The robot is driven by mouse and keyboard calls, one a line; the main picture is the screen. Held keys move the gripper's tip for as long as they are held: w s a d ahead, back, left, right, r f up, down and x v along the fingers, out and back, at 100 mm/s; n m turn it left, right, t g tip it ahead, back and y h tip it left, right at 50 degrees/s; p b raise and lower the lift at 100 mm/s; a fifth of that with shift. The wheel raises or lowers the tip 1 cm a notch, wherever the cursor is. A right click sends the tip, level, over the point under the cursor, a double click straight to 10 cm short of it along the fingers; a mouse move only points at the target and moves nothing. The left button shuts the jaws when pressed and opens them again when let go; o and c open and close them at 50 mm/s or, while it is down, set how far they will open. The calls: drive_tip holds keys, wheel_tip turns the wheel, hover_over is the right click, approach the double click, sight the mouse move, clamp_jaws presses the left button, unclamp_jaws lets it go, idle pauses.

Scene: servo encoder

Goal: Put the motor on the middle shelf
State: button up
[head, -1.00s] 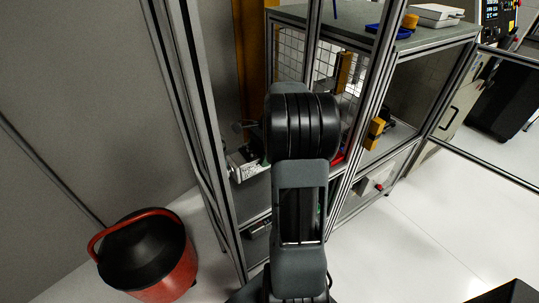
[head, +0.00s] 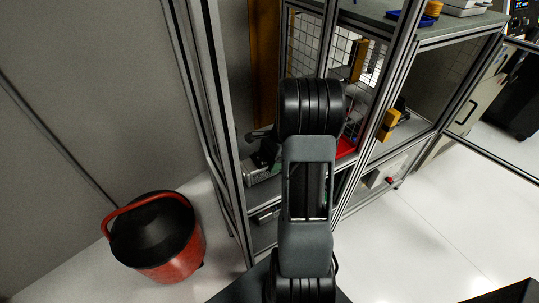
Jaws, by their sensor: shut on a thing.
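My arm stands in the middle of the head view and its black joint covers much of the framed shelf unit (head: 232,150). Just left of that joint, my gripper (head: 263,150) shows only in part, as small dark shapes inside the unit at the level of the middle shelf (head: 261,193). It is shut on the motor, which I cannot clearly tell apart from the dark gripper parts. The fingertips are hidden. Whether the motor touches the shelf cannot be told.
A silvery box (head: 262,175) sits on that shelf, close below the gripper. Metal posts stand on both sides of the opening. A red item (head: 346,147) lies right of my arm. A red and black bucket (head: 157,237) stands on the floor at left. The right floor is clear.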

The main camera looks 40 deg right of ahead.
drive_tip(key=shift+f, duration=0.4)
drive_tip(key=shift+f, duration=0.15)
drive_tip(key=o, duration=1.8)
drive_tip(key=shift+o, duration=0.2)
drive_tip(key=v, duration=1.2)
drive_tip(key=shift+s+d, duration=0.1)
